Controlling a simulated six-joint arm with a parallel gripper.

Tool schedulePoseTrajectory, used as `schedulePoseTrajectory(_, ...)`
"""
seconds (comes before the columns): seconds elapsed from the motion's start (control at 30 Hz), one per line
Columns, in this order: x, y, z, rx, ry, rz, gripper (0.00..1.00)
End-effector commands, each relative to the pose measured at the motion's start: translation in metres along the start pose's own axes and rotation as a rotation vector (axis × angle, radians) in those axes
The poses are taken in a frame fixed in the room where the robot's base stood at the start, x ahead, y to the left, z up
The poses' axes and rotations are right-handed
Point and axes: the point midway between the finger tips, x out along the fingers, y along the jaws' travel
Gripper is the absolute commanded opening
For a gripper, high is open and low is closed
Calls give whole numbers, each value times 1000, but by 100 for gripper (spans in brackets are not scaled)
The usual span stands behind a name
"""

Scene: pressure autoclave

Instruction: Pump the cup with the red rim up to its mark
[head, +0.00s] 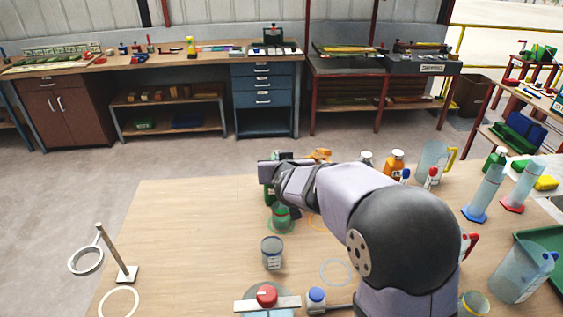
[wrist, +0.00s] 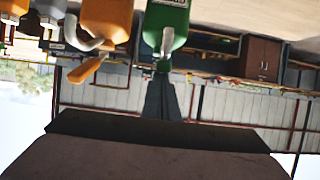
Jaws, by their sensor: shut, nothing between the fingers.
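A green pump bottle (head: 268,193) stands behind my gripper in the head view. Its green body (wrist: 168,22) and grey spout (wrist: 167,42) show upside down in the wrist view. My gripper (head: 266,169) is shut and empty. In the wrist view its dark narrow fingers (wrist: 162,98) end right at the green pump head; I cannot tell whether they touch it. A small cup (head: 281,219) with a reddish tint and green contents stands just in front of the green bottle, in a green ring. Its rim colour and mark are too small to read.
An orange pump bottle (wrist: 106,20) with an orange nozzle stands beside the green one. A grey labelled cup (head: 272,253), a red-knobbed lid (head: 267,295) and a ring stand (head: 118,256) are on the table. Cylinders and jugs crowd the right. The left table is mostly clear.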

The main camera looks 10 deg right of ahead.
Motion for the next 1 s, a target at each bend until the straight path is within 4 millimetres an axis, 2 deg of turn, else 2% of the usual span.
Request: schedulePoseTrajectory(1.0, -7, 0, -16, -1, -1, 0, 0)
